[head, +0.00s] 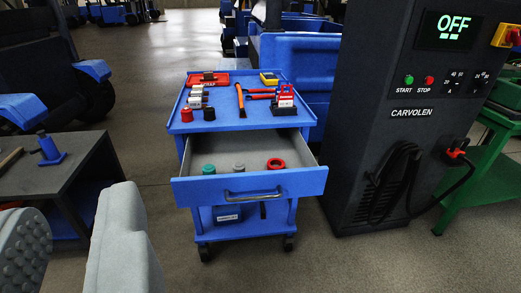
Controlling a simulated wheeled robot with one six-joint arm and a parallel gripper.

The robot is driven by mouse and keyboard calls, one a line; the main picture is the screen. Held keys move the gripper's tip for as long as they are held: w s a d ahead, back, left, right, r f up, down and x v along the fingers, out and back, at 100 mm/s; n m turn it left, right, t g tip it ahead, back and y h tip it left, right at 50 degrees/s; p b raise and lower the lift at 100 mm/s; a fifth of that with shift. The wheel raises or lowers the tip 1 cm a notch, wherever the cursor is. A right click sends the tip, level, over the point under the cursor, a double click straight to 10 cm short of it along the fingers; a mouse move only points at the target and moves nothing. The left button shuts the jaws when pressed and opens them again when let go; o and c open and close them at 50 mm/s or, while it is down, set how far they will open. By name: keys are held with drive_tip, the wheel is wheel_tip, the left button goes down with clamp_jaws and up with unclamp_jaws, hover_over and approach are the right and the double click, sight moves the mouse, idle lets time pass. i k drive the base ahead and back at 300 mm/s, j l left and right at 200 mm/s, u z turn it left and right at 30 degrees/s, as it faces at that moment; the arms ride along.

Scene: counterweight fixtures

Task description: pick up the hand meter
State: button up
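The hand meter appears to be the small yellow device with a dark face (269,79) at the back right of the blue cart's top. It lies beside a red-and-orange hammer and a red clamp-like tool, and it is small in view. My gripper (72,245) shows at the lower left, close to the camera. Its two grey fingers stand apart with nothing visible between them, and it is well away from the meter, in front and to the left of the cart. The finger on the left has a studded pad.
The blue cart (178,126) has its drawer (290,184) pulled out, holding several round parts. A red tray, a hammer (240,99) and several small parts crowd its top. A dark cabinet (360,110) stands at right, a low table (75,160) at left. Floor shows between table and cart.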

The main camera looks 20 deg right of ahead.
sight(270, 79)
drive_tip(key=i+l, duration=0.5)
drive_tip(key=l, duration=0.25)
drive_tip(key=i+l+z, duration=0.1)
drive_tip(key=i+l, duration=0.45)
drive_tip(key=l, duration=0.2)
drive_tip(key=i+l, duration=0.55)
drive_tip(key=l, duration=0.15)
drive_tip(key=i+l, duration=0.1)
drive_tip(key=i, duration=0.25)
drive_tip(key=z, duration=0.05)
